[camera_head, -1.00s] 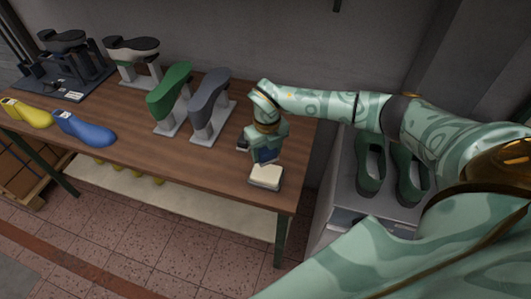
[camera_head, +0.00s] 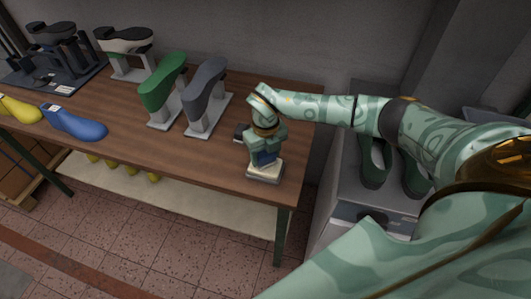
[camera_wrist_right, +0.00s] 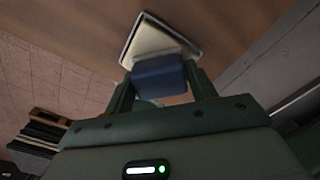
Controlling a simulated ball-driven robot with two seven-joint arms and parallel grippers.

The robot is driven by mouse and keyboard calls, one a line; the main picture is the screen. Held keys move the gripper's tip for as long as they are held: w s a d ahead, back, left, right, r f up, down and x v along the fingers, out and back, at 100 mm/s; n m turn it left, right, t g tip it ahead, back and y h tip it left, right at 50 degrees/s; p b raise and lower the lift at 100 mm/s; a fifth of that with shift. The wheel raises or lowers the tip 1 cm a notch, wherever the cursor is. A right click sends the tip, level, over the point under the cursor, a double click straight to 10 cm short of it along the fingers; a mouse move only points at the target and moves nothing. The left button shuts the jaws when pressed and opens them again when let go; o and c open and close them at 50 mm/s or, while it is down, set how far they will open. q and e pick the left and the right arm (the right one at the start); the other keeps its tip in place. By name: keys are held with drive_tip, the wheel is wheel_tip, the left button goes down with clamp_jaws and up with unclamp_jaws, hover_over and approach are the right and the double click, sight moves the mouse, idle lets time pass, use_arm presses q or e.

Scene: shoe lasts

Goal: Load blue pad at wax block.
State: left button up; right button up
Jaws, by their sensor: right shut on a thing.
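The blue pad (camera_head: 264,158) is between the fingers of my right gripper (camera_head: 262,154), which is shut on it. The pad also shows in the right wrist view (camera_wrist_right: 159,78) between the two green fingers (camera_wrist_right: 160,92). The cream wax block (camera_head: 265,173) sits in a shallow tray near the right front end of the wooden table. It also shows in the right wrist view (camera_wrist_right: 150,41), just past the pad. The pad is at the block's back edge in the head view; I cannot tell whether they touch. My left gripper is not in view.
A small dark object (camera_head: 240,132) lies just left of my right gripper. Green (camera_head: 163,88) and grey (camera_head: 207,90) lasts stand on the table (camera_head: 130,110). A blue last (camera_head: 75,122) lies at the left front. Dark green shoes (camera_head: 374,160) stand on a grey cabinet at right.

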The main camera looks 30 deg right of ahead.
sight(266, 153)
drive_tip(key=shift+f+b, duration=0.3)
drive_tip(key=shift+f, duration=0.25)
idle(0.6)
idle(1.3)
wheel_tip(266, 153, up, 7)
drive_tip(key=p, duration=0.6)
drive_tip(key=shift+r+p, duration=0.1)
drive_tip(key=shift+p, duration=0.3)
